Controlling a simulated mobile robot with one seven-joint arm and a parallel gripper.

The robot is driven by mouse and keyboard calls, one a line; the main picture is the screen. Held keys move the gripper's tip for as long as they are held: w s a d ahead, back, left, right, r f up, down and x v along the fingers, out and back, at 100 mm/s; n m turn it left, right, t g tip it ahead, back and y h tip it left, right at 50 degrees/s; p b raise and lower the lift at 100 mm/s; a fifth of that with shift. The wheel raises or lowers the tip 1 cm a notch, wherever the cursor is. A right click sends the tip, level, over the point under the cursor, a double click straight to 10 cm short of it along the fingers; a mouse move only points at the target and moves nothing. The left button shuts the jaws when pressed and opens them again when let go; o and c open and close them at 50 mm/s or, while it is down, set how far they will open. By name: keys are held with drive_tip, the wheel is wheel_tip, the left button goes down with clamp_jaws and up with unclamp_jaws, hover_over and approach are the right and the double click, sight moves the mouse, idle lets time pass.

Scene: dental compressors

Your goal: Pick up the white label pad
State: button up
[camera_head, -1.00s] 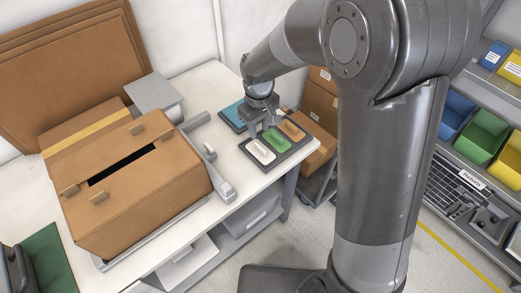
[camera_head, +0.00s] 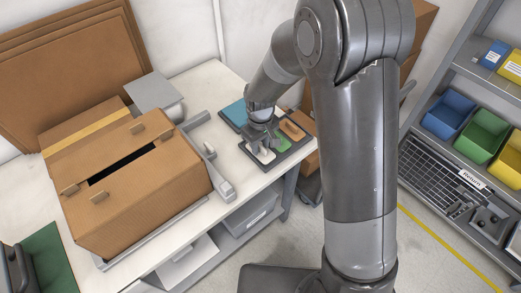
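The white label pad (camera_head: 262,156) lies in the left slot of a dark tray (camera_head: 280,163) near the right end of the white table. My gripper (camera_head: 262,148) is low over the tray, right at the white pad, and its fingers cover part of it. I cannot tell whether the fingers touch the pad or how far apart they are. A green pad (camera_head: 284,143) lies beside it in the middle slot, partly hidden by the gripper. An orange-brown pad (camera_head: 292,130) lies in the right slot.
A blue item (camera_head: 233,113) lies behind the tray. A large cardboard box (camera_head: 140,205) with a slot stands to the left, next to a grey metal rail (camera_head: 222,187). A shelf with blue and green bins (camera_head: 482,136) stands at the right.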

sight(260, 145)
clamp_jaws()
drive_tip(key=shift+r, duration=0.1)
idle(0.3)
drive_tip(key=shift+r, duration=0.6)
wheel_tip(260, 145, up, 3)
drive_tip(key=shift+f, duration=0.15)
drive_tip(key=s+d+r, duration=0.1)
drive_tip(key=d+r, duration=0.6)
drive_tip(key=d, duration=0.4)
drive_tip(key=shift+s+d, duration=0.3)
drive_tip(key=shift+s, duration=0.1)
drive_tip(key=shift+w, duration=0.1)
